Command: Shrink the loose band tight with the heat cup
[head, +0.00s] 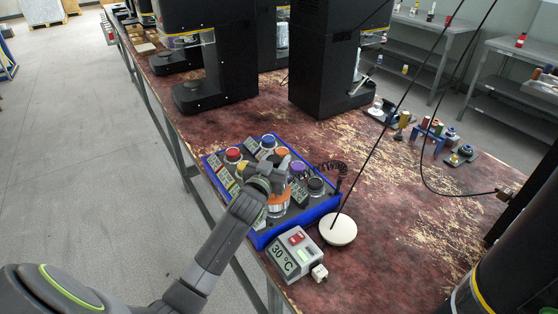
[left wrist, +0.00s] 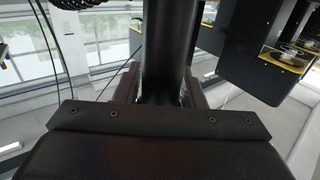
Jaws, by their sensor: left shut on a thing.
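My left gripper (head: 277,168) is over the middle of a blue tray (head: 262,240). In the left wrist view its fingers (left wrist: 160,95) are shut on a black cylinder (left wrist: 165,45), which looks like the heat cup's handle. A black coiled cord (left wrist: 75,4) shows at the top left there. An orange and silver round piece (head: 277,205) is in the tray just below the gripper, partly covered by my arm. The loose band cannot be made out. My right gripper is not in view.
The tray also holds containers with red (head: 233,154), blue (head: 268,141), purple (head: 298,167) and black (head: 316,185) tops. A grey control box (head: 292,255) reading 30 °C and a white disc (head: 338,229) stand in front. Black machines (head: 215,65) stand behind.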

